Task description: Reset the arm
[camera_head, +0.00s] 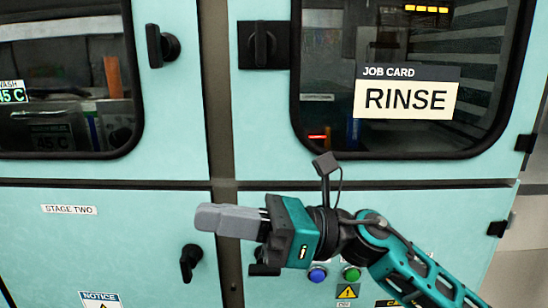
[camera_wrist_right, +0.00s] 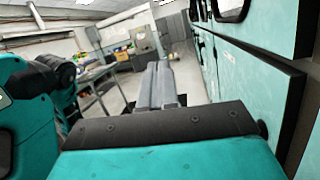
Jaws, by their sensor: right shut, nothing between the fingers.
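My right arm comes in from the lower right in the head view. Its right gripper (camera_head: 228,221) points left across the front of the teal cabinet (camera_head: 120,240), below the window doors. The grey fingers are together with nothing between them. In the right wrist view the shut fingers (camera_wrist_right: 160,88) point out along the cabinet front into the room. I cannot tell from the head view how far the gripper is from the panel. My left gripper is not in view.
The upper right door has a window with a RINSE job card (camera_head: 405,98) and a black latch (camera_head: 263,45). Black handles (camera_head: 190,262), a blue button (camera_head: 317,274) and a green button (camera_head: 352,274) sit near the gripper. A work table (camera_wrist_right: 92,85) stands left in the wrist view, beside open floor.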

